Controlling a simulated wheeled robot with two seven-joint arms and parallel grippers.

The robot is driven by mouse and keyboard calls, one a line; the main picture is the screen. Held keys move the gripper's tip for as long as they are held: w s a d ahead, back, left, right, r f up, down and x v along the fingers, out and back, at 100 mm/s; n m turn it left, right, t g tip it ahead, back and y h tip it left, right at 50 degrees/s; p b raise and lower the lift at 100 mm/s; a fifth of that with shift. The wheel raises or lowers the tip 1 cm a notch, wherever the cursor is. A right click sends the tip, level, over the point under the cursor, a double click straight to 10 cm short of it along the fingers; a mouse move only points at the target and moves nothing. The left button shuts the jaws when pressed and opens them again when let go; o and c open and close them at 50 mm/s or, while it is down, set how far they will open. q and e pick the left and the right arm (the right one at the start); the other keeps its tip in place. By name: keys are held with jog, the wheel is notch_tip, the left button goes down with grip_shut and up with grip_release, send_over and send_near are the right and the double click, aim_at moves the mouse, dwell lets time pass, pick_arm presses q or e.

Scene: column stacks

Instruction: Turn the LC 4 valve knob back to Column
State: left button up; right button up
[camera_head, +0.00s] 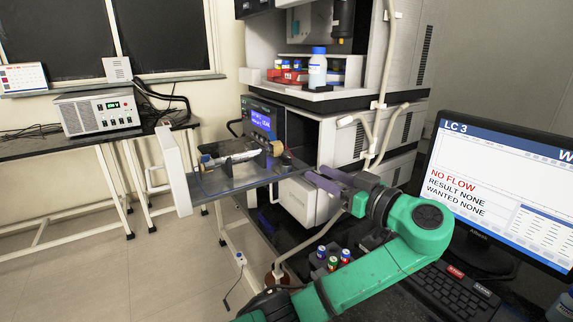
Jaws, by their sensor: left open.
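My left gripper (318,175) is at the middle of the view, at the end of my green arm. Its two purple-grey fingers are apart, with nothing seen between them. They point left toward a pulled-out tray or open door (215,182) on the instrument stack. I cannot tell whether this is the valve knob, and I read no Column label. My right gripper is not in view.
A blue display (260,121) is on the stack behind the tray. A monitor (502,180) at right reads "LC 3" and "NO FLOW". A blue-capped bottle (317,70) stands above. Tubing hangs right of the stack.

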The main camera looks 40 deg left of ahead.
aim_at(291, 159)
pick_arm(q)
jog(key=a, duration=0.4)
jog(key=w+a+p, duration=0.1)
jog(key=a, duration=0.3)
jog(key=w+a, duration=0.1)
jog(key=a, duration=0.3)
jog(key=shift+a+p, duration=0.1)
jog(key=shift+p, duration=0.25)
grip_shut()
